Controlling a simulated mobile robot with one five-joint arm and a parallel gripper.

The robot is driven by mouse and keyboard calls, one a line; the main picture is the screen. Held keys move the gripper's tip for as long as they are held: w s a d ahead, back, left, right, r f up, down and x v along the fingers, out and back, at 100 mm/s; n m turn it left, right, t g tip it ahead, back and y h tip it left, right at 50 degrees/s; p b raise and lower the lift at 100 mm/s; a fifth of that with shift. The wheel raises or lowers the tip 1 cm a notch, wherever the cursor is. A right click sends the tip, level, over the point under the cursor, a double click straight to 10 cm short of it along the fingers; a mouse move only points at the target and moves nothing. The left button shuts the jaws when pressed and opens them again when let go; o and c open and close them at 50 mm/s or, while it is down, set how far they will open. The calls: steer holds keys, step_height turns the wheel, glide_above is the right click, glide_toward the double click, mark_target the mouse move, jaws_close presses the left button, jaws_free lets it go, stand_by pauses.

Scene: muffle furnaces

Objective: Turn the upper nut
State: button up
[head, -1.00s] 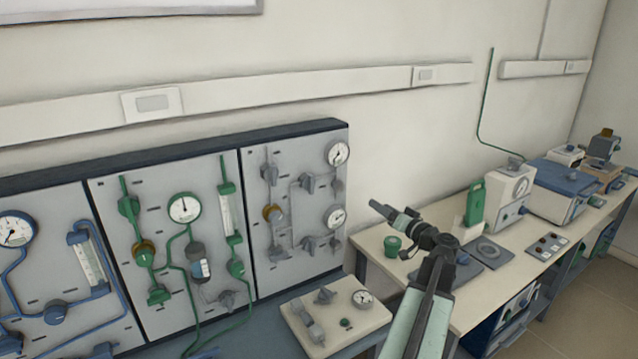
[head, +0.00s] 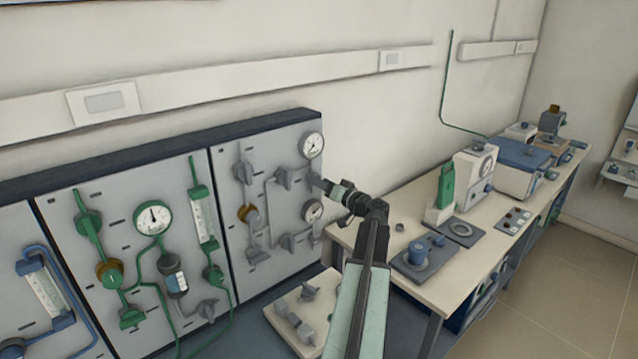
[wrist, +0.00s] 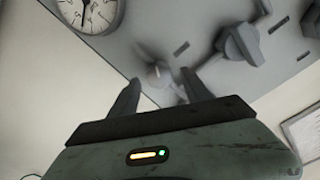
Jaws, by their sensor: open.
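A panel with green pipes (head: 130,240) stands left of the grey one. A pale block with fittings (head: 300,318) lies below it. The bench (head: 400,215) at right holds a blue device (head: 425,255), a green bottle (head: 446,185) and boxes. Floor is clear at far right.

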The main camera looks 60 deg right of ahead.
steer(key=shift+w+d, duration=0.15)
steer(key=shift+w, duration=0.15)
